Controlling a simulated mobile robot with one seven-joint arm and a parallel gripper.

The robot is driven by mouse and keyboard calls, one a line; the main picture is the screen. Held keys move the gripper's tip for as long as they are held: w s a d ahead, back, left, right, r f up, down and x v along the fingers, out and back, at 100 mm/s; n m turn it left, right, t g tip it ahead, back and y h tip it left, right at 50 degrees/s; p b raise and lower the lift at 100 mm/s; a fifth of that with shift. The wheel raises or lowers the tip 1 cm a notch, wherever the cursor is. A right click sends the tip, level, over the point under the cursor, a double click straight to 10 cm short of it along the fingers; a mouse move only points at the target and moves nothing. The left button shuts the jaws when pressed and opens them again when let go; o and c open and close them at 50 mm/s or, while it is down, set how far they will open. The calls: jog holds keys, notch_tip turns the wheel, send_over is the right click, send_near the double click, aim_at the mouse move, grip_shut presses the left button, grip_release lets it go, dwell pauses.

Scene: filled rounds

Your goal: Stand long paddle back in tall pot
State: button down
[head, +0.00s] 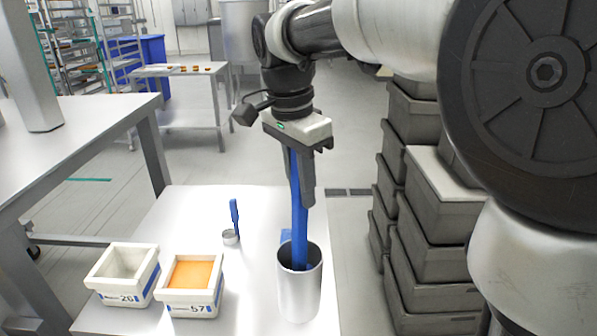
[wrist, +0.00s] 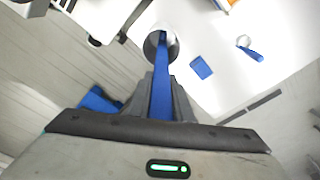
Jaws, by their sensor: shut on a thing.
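The long blue paddle (head: 296,215) hangs nearly upright below my gripper (head: 304,195), which is shut on its upper part. Its lower end shows inside the mouth of the tall metal pot (head: 300,298), behind the front rim. I cannot tell whether it touches the bottom. In the wrist view the paddle (wrist: 161,98) runs from between my fingers to the opening of the pot (wrist: 152,42). The pot stands upright on the white table.
A flat blue piece (wrist: 201,67) lies behind the pot. A pale bin (head: 124,280) and an orange-filled bin (head: 192,300) are at front left. Dark crates (head: 430,250) are stacked at right.

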jog(key=shift+f+b, duration=0.35)
jog(key=shift+f, duration=0.25)
jog(key=c, duration=1.5)
grip_release()
jog(key=r+p, duration=0.1)
jog(key=r, duration=0.4)
jog(key=s+a+r+p, duration=0.1)
jog(key=r+p, duration=0.1)
jog(key=r, duration=0.4)
jog(key=r+p, duration=0.2)
jog(key=r, duration=0.4)
jog(key=shift+s+a+r, duration=0.15)
jog(key=shift+a+r, duration=0.05)
jog(key=shift+a, duration=0.2)
jog(key=s+d+r+n+t+p, duration=0.2)
jog(key=s+d+n+t+p, duration=0.1)
jog(key=s+d+n+p, duration=0.45)
jog(key=s+d+f+n+p, duration=0.1)
jog(key=s+d+f, duration=0.1)
jog(key=s+d+f+n+t+p, duration=0.1)
jog(key=s+d+f+p, duration=0.1)
jog(key=s, duration=0.1)
jog(key=s+d+f+n+y+p, duration=0.1)
jog(key=s+d+f, duration=0.1)
jog(key=s, duration=0.1)
jog(key=shift+d+n+t, duration=0.25)
jog(key=shift+t, duration=0.15)
